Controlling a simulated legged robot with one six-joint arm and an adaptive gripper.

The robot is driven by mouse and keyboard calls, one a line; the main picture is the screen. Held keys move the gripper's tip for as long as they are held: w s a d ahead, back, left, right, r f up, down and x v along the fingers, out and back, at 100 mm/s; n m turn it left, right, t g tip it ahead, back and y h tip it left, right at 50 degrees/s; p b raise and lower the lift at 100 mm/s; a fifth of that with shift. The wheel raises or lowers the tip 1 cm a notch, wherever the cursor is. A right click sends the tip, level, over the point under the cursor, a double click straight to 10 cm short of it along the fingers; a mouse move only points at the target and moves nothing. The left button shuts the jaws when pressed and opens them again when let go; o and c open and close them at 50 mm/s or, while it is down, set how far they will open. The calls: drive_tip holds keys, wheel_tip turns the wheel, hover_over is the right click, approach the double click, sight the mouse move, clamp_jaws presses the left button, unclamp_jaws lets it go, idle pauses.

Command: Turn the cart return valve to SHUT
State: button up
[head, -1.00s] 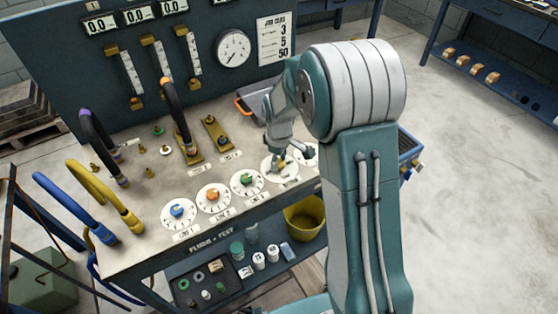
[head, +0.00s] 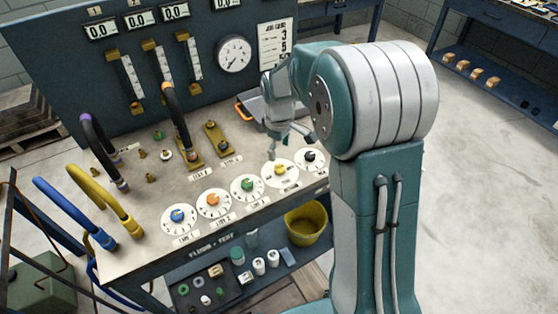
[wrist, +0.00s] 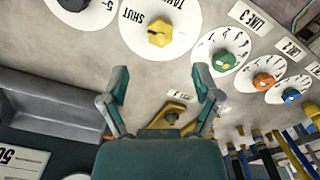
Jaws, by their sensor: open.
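A yellow knob (head: 280,168) sits on a white round dial on the bench top, fourth from the left in the knob row. In the wrist view the yellow knob (wrist: 160,33) is above the fingers. Its dial reads SHUT beside it, with a second word partly cut off. A dark mark shows on the knob's left side in that view; I cannot tell exactly where it points. My gripper (head: 289,140) is open and empty, above the bench and behind the yellow knob. Its fingers (wrist: 162,85) are spread apart and touch no knob.
Blue (head: 177,215), orange (head: 212,199) and green (head: 247,184) knobs stand left of the yellow one, a black knob (head: 310,156) right. A grey tray (head: 256,108) lies behind my gripper. Hoses arch over the bench's left side.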

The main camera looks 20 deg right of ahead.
sight(279, 168)
drive_tip(key=shift+r, duration=2.35)
drive_tip(key=s+r+m+t, duration=0.3)
drive_tip(key=s+r+m, duration=0.1)
drive_tip(key=s+r, duration=0.7)
drive_tip(key=s+m+t, duration=0.2)
drive_tip(key=s+m, duration=0.2)
drive_tip(key=s, duration=1)
drive_tip(key=shift+f+m+t, duration=0.15)
drive_tip(key=shift+m+t, duration=0.15)
